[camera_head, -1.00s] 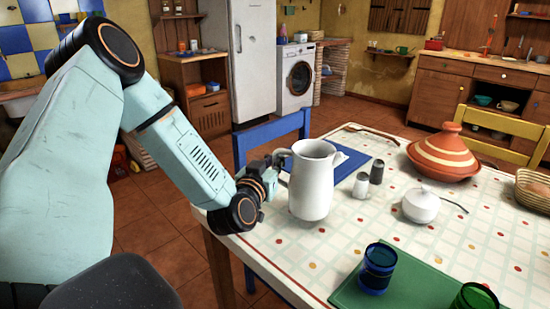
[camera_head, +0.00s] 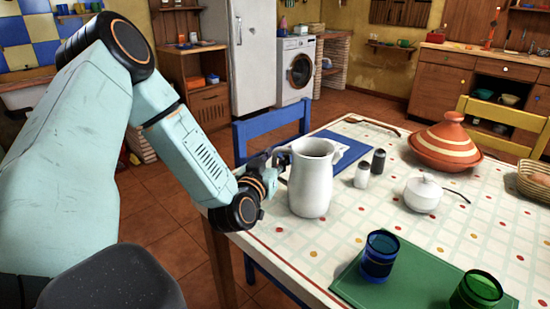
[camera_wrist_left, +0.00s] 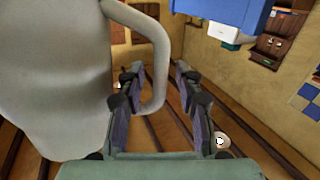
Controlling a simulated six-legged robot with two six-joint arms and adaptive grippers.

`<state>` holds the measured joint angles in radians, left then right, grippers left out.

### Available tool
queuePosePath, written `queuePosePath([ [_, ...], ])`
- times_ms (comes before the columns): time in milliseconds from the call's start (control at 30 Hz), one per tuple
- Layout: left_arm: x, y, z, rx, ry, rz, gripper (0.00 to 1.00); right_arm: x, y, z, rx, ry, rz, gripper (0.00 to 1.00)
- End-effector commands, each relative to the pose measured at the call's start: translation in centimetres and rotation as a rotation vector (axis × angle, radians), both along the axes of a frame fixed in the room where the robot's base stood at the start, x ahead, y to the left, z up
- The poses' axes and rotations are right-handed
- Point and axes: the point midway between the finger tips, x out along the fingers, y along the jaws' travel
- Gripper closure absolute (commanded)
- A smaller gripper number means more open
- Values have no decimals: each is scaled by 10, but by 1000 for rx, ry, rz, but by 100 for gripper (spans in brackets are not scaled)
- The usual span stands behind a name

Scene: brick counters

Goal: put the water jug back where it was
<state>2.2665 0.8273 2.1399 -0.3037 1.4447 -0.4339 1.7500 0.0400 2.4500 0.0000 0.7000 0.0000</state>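The water jug (camera_head: 310,182) is white and upright over the left part of the table (camera_head: 300,257). I cannot tell whether its base touches the tabletop. My left gripper (camera_head: 277,164) is at the handle side of the jug, on its left. In the left wrist view, the jug's body (camera_wrist_left: 55,75) fills the left side, and its handle (camera_wrist_left: 159,65) passes between the fingers of my left gripper (camera_wrist_left: 158,90). The contact is not clear there, but jug and gripper move together, so the gripper looks shut on the handle. My right gripper is not in view.
A white shaker (camera_head: 362,175) and a dark shaker (camera_head: 378,162) stand just right of the jug. A white lidded bowl (camera_head: 422,196) and a tagine (camera_head: 447,146) are farther right. Blue (camera_head: 379,257) and green (camera_head: 474,294) glasses are on a green mat (camera_head: 412,270). A blue chair (camera_head: 252,133) stands behind.

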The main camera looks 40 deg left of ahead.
Motion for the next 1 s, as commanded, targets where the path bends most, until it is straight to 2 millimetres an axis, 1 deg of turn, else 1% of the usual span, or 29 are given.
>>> queuePosePath([
  [267,0,0,2,-1,-1,0,65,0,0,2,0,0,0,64],
  [333,-4,-1,3,-2,2,0,65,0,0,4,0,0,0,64],
  [467,-25,-8,4,-5,5,1,65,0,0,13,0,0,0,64],
  [700,-72,-26,4,-4,6,1,65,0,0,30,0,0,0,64],
  [800,-89,-31,5,-4,4,2,65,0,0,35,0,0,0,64],
  [900,-101,-36,4,-2,5,1,65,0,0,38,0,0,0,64],
  [1000,-109,-39,5,-1,3,0,65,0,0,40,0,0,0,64],
])
